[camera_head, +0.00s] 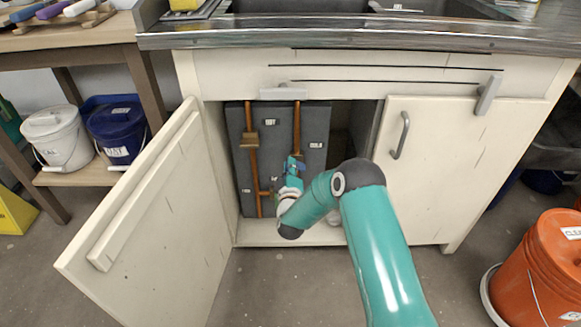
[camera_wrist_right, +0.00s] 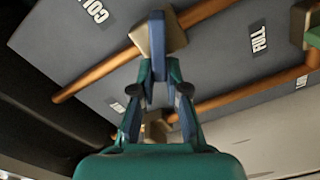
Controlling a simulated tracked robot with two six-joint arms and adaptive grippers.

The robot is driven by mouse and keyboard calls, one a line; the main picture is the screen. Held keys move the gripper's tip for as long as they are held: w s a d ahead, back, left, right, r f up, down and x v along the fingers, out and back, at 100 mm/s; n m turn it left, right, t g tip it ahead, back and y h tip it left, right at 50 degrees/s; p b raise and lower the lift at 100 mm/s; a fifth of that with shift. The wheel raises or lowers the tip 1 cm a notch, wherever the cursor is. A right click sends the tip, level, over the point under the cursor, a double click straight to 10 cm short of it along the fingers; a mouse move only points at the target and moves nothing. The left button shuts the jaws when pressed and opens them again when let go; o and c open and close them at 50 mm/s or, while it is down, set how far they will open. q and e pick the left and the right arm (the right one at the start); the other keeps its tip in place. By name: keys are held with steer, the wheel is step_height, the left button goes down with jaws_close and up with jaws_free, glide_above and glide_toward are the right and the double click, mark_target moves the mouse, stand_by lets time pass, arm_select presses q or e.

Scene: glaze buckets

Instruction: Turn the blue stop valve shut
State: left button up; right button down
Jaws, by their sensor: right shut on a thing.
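The blue stop valve's handle (camera_wrist_right: 172,36) shows in the right wrist view, set against a tan valve block on a copper pipe. In the head view the blue handle (camera_head: 298,163) is small and partly hidden by my right gripper. My right gripper (camera_head: 290,170) reaches into the open cabinet under the sink. In the right wrist view its fingers (camera_wrist_right: 160,78) close together on the blue handle. The handle's exact angle to its pipe is hard to tell. My left gripper is in neither view.
Copper pipes (camera_head: 254,180) run up a dark grey panel (camera_head: 237,150) with white labels. The left cabinet door (camera_head: 165,225) stands open; the right door (camera_head: 455,165) is shut. An orange bucket (camera_head: 545,265) stands at the right, white (camera_head: 55,140) and blue (camera_head: 117,133) buckets at the left.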

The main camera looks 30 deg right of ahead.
steer(key=n, duration=0.2)
steer(key=f+n, duration=0.1)
steer(key=n, duration=0.1)
steer(key=a+n, duration=0.1)
steer(key=shift+w+f+n, duration=0.15)
steer(key=shift+w+n, duration=0.1)
steer(key=shift+n, duration=0.15)
steer(key=shift+f, duration=0.1)
steer(key=c, duration=1.2)
jaws_free()
steer(key=shift+d, duration=0.2)
steer(key=shift+s, duration=0.15)
steer(key=v, duration=1.1)
steer(key=shift+s+a, duration=0.2)
steer(key=shift+s, duration=0.15)
